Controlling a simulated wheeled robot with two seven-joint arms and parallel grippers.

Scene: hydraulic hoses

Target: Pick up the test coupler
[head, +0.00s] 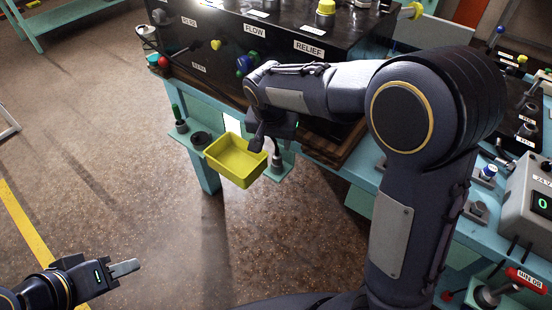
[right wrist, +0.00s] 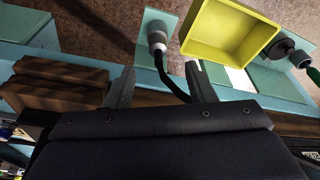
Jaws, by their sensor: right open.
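A grey cylindrical coupler with a black hose, which looks like the test coupler, sits on a small teal shelf in the right wrist view (right wrist: 157,40). In the head view the coupler (head: 277,161) is just right of the yellow bin, partly below my right gripper (head: 264,140). My right gripper is open and empty. Its two fingers (right wrist: 157,84) point toward the shelf, and the coupler lies beyond the fingertips, apart from them. The hose runs back between the fingers. My left gripper (head: 124,267) is over the floor at lower left; its finger gap is not clear.
A yellow bin (head: 236,160) hangs beside the coupler; it also shows in the right wrist view (right wrist: 232,32). A dark ring (head: 201,140) and a green-topped fitting (head: 180,124) stand left of it. A black labelled panel box (head: 270,50) and wooden blocks (right wrist: 62,84) are close by.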

